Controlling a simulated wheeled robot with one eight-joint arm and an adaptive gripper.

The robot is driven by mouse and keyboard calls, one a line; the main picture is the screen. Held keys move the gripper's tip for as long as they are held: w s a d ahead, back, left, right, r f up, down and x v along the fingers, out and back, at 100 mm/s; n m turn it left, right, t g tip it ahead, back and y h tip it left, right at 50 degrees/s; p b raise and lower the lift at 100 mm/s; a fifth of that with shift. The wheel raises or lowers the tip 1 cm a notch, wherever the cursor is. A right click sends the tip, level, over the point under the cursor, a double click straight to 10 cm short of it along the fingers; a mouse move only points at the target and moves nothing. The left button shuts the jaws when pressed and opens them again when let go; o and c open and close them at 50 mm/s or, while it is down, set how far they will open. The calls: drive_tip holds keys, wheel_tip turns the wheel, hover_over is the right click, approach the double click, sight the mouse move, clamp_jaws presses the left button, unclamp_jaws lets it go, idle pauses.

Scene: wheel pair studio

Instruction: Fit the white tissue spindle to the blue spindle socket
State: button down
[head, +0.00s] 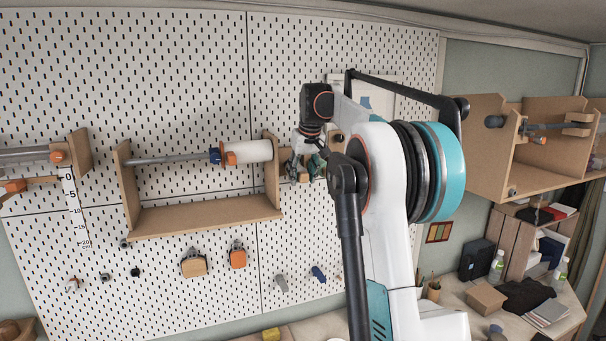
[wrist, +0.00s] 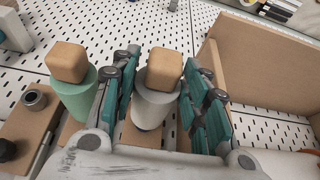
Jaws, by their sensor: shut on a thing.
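The white tissue spindle (wrist: 156,106) is a pale upright cylinder with a wooden block on top, in the wrist view. My gripper (wrist: 160,98) has its teal-padded fingers on either side of it and is shut on it. In the head view my gripper (head: 308,165) is in front of the pegboard, just right of the wooden wall bracket; the spindle is mostly hidden there. A blue part (head: 215,155), apparently the spindle socket, sits on the grey rod in that bracket. An orange part and a white roll (head: 250,151) adjoin it on the right.
A green cylinder with a wooden top (wrist: 76,97) stands close left of my gripper. The wooden bracket (head: 205,217) has upright side panels; a brown panel (wrist: 262,75) rises at right in the wrist view. Another wooden bracket (head: 540,180) is at far right.

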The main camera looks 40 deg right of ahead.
drive_tip(key=shift+w+d+p, duration=0.15)
drive_tip(key=shift+w+p, duration=0.15)
drive_tip(key=shift+w, duration=0.35)
drive_tip(key=shift+w+d+p, duration=0.1)
drive_tip(key=shift+w+p, duration=0.15)
drive_tip(key=shift+p, duration=0.05)
idle(0.9)
drive_tip(key=c, duration=0.8)
unclamp_jaws()
drive_tip(key=shift+c, duration=0.2)
drive_tip(key=v, duration=1.2)
